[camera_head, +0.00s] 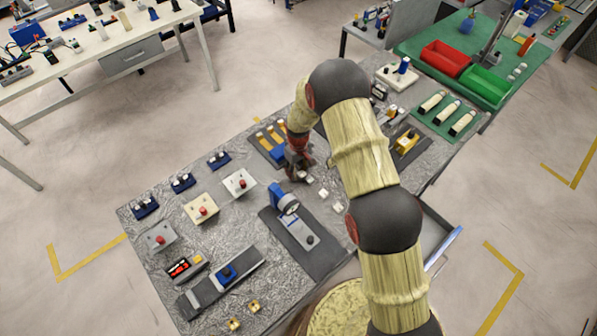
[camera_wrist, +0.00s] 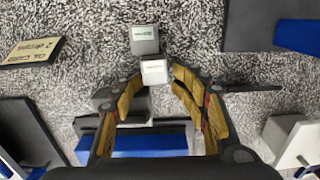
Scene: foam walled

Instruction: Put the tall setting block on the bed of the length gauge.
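A small pale setting block (camera_wrist: 154,72) with a reddish label sits between my fingertips in the wrist view. My gripper (camera_wrist: 156,76) has its fingers bent in close on both sides of it and looks shut on it. In the head view my gripper (camera_head: 298,174) is low over the table, behind the length gauge. The label is too small to read. The length gauge (camera_head: 285,203) has a blue upright with a dial and a pale grey bed (camera_head: 303,232) on a dark mat. The bed's visible top holds a small dark knob.
Another block (camera_wrist: 144,38) stands beside the held one. Loose pale blocks (camera_head: 323,193) lie right of my gripper. A tray with yellow strips (camera_head: 268,139) is close behind. Red-button boxes (camera_head: 240,182) stand left, and a yellow fixture (camera_head: 406,142) right. A label plate (camera_wrist: 32,50) lies left.

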